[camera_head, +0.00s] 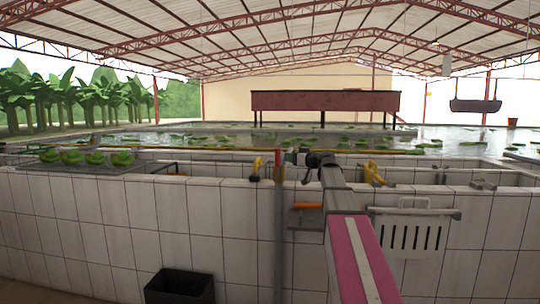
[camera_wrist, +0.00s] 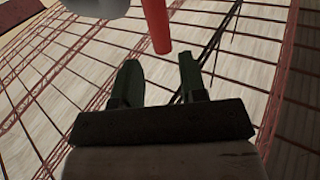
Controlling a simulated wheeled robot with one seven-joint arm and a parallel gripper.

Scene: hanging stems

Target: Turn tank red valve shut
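A red bar-like handle (camera_wrist: 155,25), which looks like the red valve's, comes down from the top edge of the wrist view. Its lower end appears between and just beyond my fingertips; I see no contact. In the head view a small red part (camera_head: 279,164) shows at the top of an upright grey pipe in front of the tiled tank wall. My gripper (camera_wrist: 158,66) is open, its two dark green fingers apart with nothing between them. In the head view my gripper (camera_head: 292,156) is small, close to the red part, and its finger gap is hard to make out.
The white tiled tank (camera_head: 240,205) runs across the view. Yellow handles (camera_head: 373,172) stand right of my arm and another (camera_head: 255,166) left. A white slotted rack (camera_head: 413,232) hangs on the wall. A dark bin (camera_head: 179,287) stands on the floor. Green heads (camera_head: 72,158) sit at left.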

